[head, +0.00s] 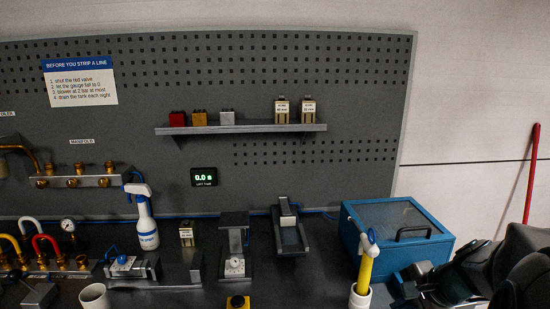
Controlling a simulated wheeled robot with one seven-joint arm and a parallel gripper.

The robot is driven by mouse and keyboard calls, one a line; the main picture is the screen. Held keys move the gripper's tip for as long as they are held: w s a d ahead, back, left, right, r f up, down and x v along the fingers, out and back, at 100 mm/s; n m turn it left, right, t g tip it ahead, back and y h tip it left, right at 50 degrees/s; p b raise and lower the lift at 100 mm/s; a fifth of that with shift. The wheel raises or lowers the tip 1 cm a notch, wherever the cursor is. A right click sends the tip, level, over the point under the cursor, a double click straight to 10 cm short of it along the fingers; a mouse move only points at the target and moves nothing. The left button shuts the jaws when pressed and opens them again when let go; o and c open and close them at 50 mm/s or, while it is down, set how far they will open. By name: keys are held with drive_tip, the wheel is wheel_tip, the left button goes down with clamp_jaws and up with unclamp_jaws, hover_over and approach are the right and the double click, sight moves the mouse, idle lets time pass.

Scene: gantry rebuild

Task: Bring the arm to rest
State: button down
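My arm (518,268) is at the lower right edge of the head view, folded in dark links and partly cut off by the frame. My gripper (412,288) is at its left end, low in the picture, in front of the blue box and just right of a white cup with a yellow tube. Its fingertips are dark and hard to make out against the bench, so its opening and anything between the fingers cannot be told.
The blue box (398,232) stands behind my gripper. The yellow tube (366,268) rises close to its left. A spray bottle (146,222), fixtures and hoses fill the bench to the left. A shelf (240,129) holds several small blocks. A red pole (531,175) leans at right.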

drive_tip(key=s+a+r+n+g+h, duration=0.1)
drive_tip(key=s+a+n+g+h, duration=0.1)
drive_tip(key=s+a+n, duration=0.9)
drive_tip(key=shift+a+r+n+h, duration=0.3)
drive_tip(key=shift+n+h, duration=0.5)
drive_tip(key=shift+n, duration=1.2)
drive_tip(key=shift+s+f, duration=0.1)
drive_tip(key=shift+s, duration=0.05)
idle(1.6)
